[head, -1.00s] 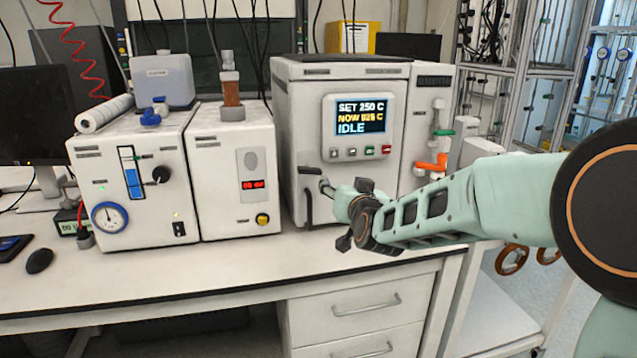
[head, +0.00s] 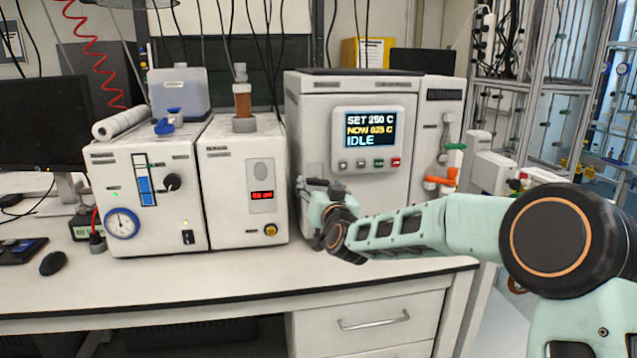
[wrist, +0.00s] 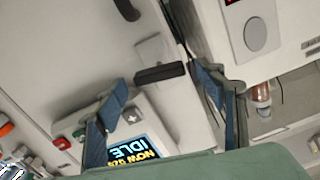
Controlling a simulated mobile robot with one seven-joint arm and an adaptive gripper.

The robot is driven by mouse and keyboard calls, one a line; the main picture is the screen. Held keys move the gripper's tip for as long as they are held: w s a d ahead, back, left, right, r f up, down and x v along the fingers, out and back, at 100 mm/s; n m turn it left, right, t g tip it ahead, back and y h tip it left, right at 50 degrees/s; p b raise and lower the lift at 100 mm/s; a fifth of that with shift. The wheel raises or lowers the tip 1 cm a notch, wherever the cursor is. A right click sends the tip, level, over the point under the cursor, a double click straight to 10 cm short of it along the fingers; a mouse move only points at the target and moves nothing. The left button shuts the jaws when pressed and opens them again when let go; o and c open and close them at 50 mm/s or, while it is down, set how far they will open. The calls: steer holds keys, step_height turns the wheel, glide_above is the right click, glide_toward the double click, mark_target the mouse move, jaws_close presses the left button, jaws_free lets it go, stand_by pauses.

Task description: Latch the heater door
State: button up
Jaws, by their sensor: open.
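The heater (head: 370,190) is a white cabinet with a lit display reading SET 250 C, IDLE. Its front door looks closed, but I cannot tell whether it is latched. A dark latch bar (wrist: 160,73) on a pale mount sits near the heater's side edge in the wrist view, where the scene appears upside down. A second dark handle (wrist: 127,8) shows at the top of that view. My gripper (head: 310,188) is open at the heater's lower left front. Its fingertips (wrist: 158,85) appear on either side of the bar; contact cannot be told. In the head view my gripper partly hides the latch area.
White instrument units (head: 240,190) stand close on the heater's left. Orange and green valve handles (head: 440,180) stick out on the right. The white bench (head: 200,290) is clear in front. A mouse (head: 53,263) lies at left.

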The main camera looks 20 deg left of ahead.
steer(key=shift+x, duration=1.25)
steer(key=c, duration=1.2)
